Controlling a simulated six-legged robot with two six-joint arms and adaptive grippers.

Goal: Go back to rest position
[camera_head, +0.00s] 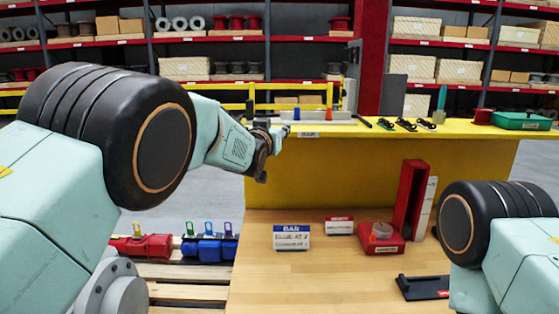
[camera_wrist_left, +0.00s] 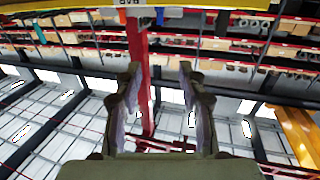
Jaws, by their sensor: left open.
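My left arm comes in from the left in the head view. Its gripper (camera_head: 268,150) is in the air in front of the left end of the yellow shelf. In the left wrist view, the two fingers of my left gripper (camera_wrist_left: 160,88) are spread apart with nothing between them. That view looks past the fingers toward storage racks and bright windows. My right arm shows only in part at the right edge of the head view, and its gripper is outside the picture. A red valve actuator (camera_head: 145,246) and a blue one (camera_head: 209,249) sit at the lower left on wooden pallets.
The yellow shelf (camera_head: 400,131) holds several tools and a green case (camera_head: 521,121). The wooden tabletop (camera_head: 300,285) below carries a blue-and-white label box (camera_head: 291,237), a red bin (camera_head: 380,240), a tall red holder (camera_head: 410,200) and a black tray (camera_head: 423,287). Its front middle is clear.

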